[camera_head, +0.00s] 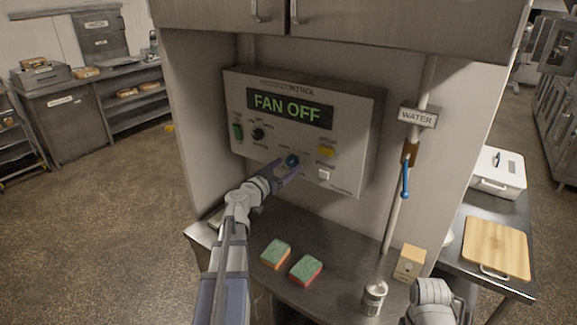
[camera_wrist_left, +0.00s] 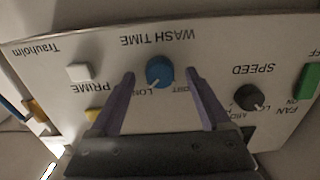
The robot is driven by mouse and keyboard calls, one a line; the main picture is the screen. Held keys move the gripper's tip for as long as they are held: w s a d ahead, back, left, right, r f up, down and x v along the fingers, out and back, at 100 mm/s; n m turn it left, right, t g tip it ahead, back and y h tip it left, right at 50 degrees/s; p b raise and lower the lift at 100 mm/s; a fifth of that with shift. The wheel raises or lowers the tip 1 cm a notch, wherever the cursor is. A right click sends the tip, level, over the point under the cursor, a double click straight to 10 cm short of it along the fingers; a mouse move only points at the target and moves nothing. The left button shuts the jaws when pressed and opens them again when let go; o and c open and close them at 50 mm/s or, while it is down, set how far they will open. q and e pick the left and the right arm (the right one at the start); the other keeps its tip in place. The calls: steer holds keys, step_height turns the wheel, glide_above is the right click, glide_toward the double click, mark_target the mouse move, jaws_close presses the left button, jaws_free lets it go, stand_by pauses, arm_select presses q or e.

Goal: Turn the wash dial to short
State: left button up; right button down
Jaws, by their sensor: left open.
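The blue wash dial (camera_head: 292,160) is on the front of a pale control panel (camera_head: 352,110) whose green display reads FAN OFF. In the left wrist view the panel is upside down, and the blue dial (camera_wrist_left: 160,72) sits under the words WASH TIME. LONG and part of SHORT show beside it; its pale mark seems to be on the LONG side. My left gripper (camera_head: 292,170) is at the dial. In the wrist view its two fingers (camera_wrist_left: 160,80) are open, one on each side of the dial, with visible gaps. My right gripper is out of view.
A black speed knob (camera_wrist_left: 249,97), a green fan switch (camera_head: 238,131), a yellow button (camera_head: 327,151) and a white prime button (camera_head: 324,174) are nearby. A pipe with a blue lever (camera_head: 405,178) stands at right. Sponges (camera_head: 276,254) lie on the counter below.

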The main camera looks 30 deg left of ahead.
arm_select(q)
steer(key=shift+w, duration=0.75)
steer(key=shift+c, duration=0.3)
jaws_close()
